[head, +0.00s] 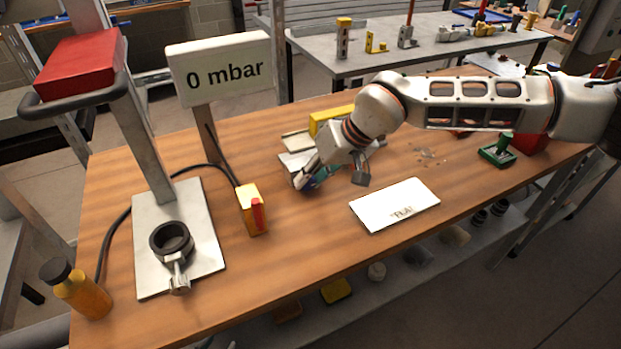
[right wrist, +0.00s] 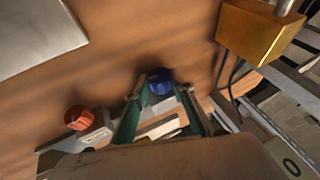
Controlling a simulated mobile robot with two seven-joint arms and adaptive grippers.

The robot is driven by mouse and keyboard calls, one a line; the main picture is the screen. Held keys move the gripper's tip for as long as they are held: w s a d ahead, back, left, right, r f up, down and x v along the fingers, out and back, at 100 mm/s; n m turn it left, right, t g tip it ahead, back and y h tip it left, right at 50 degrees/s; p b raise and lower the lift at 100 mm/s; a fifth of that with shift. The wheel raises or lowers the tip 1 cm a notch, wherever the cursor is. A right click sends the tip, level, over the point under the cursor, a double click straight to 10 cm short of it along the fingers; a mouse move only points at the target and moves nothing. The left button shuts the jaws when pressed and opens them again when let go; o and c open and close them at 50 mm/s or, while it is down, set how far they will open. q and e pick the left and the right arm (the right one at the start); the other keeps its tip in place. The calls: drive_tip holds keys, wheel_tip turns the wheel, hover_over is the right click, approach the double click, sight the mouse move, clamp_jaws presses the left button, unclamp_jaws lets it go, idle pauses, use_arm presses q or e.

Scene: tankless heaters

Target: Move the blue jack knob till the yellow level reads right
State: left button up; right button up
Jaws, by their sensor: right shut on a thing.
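My right gripper (head: 303,183) reaches in from the right and points down at the levelling plate (head: 291,161) on the bench. In the right wrist view its two green fingers (right wrist: 160,95) are closed around the blue jack knob (right wrist: 160,80). In the head view the gripper hides most of the knob. The yellow level (head: 327,121) lies on the plate's far side, partly behind my wrist; its reading cannot be made out. An orange-red knob (right wrist: 78,118) stands apart from the fingers in the wrist view. My left gripper is not in view.
A yellow box with a red lever (head: 252,210) stands left of the gripper. A white card (head: 395,204) lies to the right. A "0 mbar" sign (head: 222,68), a stand with a black ring (head: 172,241) and an orange bottle (head: 78,289) are at left. A green part (head: 497,151) lies at right.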

idle(0.3)
drive_tip(key=o, duration=1.1)
drive_tip(key=v, duration=1.2)
drive_tip(key=shift+d, duration=0.2)
drive_tip(key=shift+f, duration=0.1)
